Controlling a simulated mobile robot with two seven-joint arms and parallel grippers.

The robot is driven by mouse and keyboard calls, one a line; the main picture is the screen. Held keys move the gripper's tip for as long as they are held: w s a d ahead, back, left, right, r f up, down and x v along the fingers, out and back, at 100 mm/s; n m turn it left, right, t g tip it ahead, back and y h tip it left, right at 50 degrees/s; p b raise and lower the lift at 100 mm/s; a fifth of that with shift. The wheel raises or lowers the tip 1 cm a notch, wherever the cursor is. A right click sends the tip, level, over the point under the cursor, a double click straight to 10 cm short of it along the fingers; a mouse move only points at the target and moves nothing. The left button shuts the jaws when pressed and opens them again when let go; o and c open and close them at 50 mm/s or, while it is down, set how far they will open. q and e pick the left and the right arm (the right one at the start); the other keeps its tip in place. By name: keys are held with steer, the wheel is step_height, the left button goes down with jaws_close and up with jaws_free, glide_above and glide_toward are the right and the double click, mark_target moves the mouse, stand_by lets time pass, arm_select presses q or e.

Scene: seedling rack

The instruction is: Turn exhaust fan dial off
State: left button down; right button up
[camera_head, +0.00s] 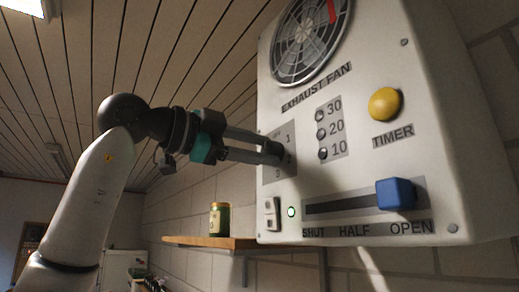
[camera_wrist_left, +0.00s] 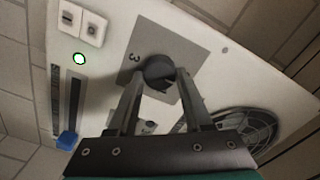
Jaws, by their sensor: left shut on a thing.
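The exhaust fan dial is a dark round knob (camera_wrist_left: 157,70) on a grey plate (camera_wrist_left: 185,50) of the white control panel (camera_head: 360,120). My left gripper (camera_head: 272,152) reaches it from the left and is shut on it. In the left wrist view, the two fingers of my left gripper (camera_wrist_left: 159,78) stand on either side of the knob. The plate shows a "3" in the wrist view, and a "1" above the fingers in the head view. The fingers hide most of the dial in the head view, and I cannot tell its setting. My right gripper is not in view.
The panel also carries a fan grille (camera_head: 310,40), a yellow timer button (camera_head: 385,103), a blue slider knob (camera_head: 396,194) at OPEN, a rocker switch (camera_head: 272,213) and a lit green lamp (camera_head: 291,212). A jar (camera_head: 219,220) stands on a wooden shelf (camera_head: 205,242) below.

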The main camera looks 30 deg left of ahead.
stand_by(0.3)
arm_select(q)
steer(key=shift+c, duration=1.6)
jaws_free()
steer(key=b+v, duration=0.2)
steer(key=v, duration=1.3)
steer(key=shift+b, duration=0.35)
steer(key=shift+a, duration=0.15)
